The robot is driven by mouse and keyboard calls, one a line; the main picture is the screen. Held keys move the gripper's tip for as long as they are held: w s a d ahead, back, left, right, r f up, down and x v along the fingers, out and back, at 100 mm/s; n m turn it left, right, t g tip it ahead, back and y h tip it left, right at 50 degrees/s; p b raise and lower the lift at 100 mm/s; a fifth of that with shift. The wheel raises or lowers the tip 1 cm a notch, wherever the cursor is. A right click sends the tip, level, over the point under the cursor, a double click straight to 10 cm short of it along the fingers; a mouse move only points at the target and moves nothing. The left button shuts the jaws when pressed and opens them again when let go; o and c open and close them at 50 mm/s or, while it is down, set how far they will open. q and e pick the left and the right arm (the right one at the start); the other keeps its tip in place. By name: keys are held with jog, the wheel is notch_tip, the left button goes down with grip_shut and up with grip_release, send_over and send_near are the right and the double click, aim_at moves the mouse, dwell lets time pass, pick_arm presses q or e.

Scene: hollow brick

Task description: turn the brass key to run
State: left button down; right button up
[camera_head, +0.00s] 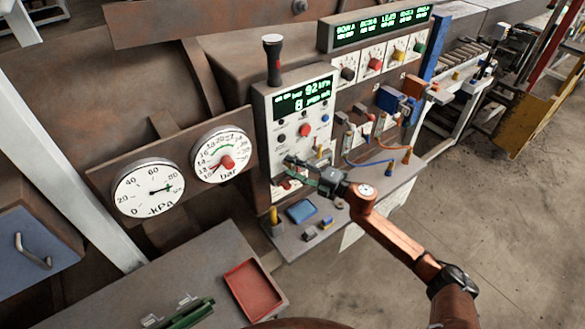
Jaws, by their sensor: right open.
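The grey control panel (262,122) stands upright at the centre, with a green-lit display, several small knobs and a black-and-red lever on top. My right gripper (288,170) is open in front of the panel's lower part, its fingers pointing left. A red part (291,184) shows at the panel just below the fingers. I cannot make out the brass key with certainty; the gripper covers much of that area. A small yellow upright piece (273,215) stands on the shelf below. My left gripper is not in view.
A grey shelf (290,246) below the panel holds a blue tray (300,211) and small blocks. Two round gauges (148,188) are mounted at left. A red tray (252,287) lies on the bench at the front. Cables and connectors sit right of the panel. Open floor lies at right.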

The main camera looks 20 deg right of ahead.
jog(key=v, duration=1.2)
jog(key=shift+d, duration=0.1)
